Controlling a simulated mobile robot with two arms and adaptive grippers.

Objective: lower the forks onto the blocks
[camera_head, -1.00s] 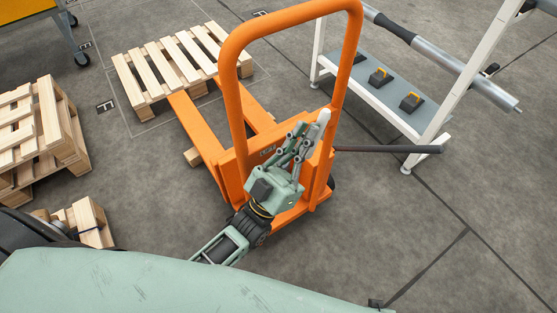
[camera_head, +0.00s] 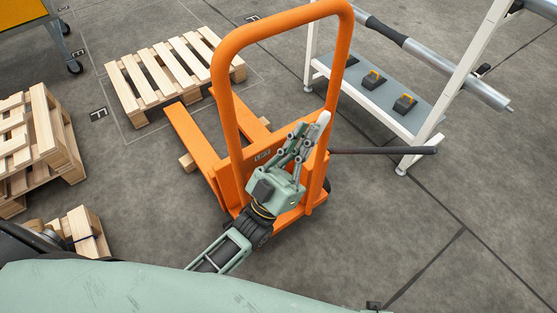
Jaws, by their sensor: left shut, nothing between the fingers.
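The orange pallet truck has two forks, the left fork (camera_head: 192,138) and the right fork (camera_head: 238,112), pointing toward the slatted pallet. A wooden block (camera_head: 186,162) shows at the outer side of the left fork. A second block (camera_head: 264,121) shows beside the right fork. Both are partly hidden by the forks, and I cannot tell whether the forks touch them. My left gripper (camera_head: 307,137) is shut and empty, in front of the truck's orange frame (camera_head: 227,85), next to a pale upright lever tip (camera_head: 323,118). My right gripper is out of view.
A slatted pallet (camera_head: 160,75) lies beyond the fork tips. Stacked pallets (camera_head: 50,135) stand at left. A white-framed rack (camera_head: 384,112) with dark yellow-topped items stands at right. A grey bar (camera_head: 385,150) sticks out right of the truck. The front right floor is clear.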

